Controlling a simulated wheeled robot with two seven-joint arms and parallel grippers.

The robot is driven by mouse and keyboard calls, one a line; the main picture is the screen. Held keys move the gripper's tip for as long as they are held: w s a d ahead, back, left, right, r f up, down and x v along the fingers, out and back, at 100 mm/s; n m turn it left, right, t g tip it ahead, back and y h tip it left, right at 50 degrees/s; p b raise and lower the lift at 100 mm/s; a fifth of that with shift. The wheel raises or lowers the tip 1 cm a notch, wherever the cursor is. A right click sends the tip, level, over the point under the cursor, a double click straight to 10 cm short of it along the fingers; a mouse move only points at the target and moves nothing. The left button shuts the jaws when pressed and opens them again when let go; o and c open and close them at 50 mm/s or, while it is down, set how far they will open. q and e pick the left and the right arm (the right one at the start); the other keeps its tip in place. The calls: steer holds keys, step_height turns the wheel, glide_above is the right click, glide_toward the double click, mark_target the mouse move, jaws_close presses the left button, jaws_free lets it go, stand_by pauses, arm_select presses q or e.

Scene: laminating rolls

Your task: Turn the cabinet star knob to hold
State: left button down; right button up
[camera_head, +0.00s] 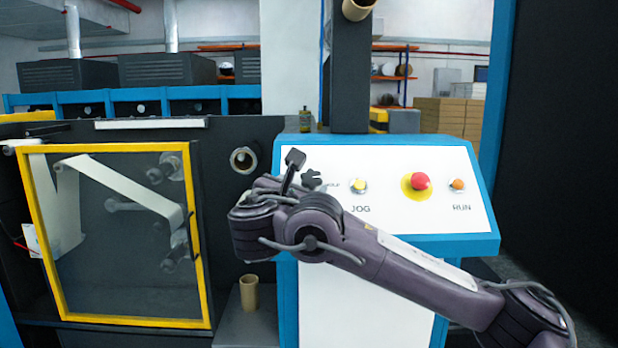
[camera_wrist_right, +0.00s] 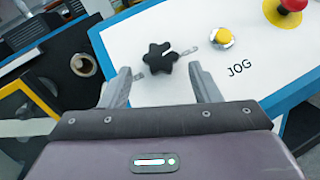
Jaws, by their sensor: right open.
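The black star knob (camera_head: 312,179) sits on the white sloped face of the cabinet's control panel, left of the JOG button. In the right wrist view the star knob (camera_wrist_right: 157,59) has several lobes and a white pointer line towards the upper right, near a small grey label. My right gripper (camera_wrist_right: 160,72) is open, its two fingers apart on either side of the knob in that view; I cannot tell whether they touch it. In the head view my right arm hides the panel's lower left and part of the lettering by the knob. My left gripper is not in view.
A yellow JOG button (camera_head: 358,187), a red emergency button (camera_head: 420,181) and an orange RUN button (camera_head: 457,185) stand right of the knob. A blue frame (camera_head: 420,245) edges the panel. A yellow-framed clear door (camera_head: 120,323) is at left. A small bottle (camera_head: 305,119) stands behind the panel.

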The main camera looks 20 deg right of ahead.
mark_target(311, 179)
steer(key=shift+x, duration=1.85)
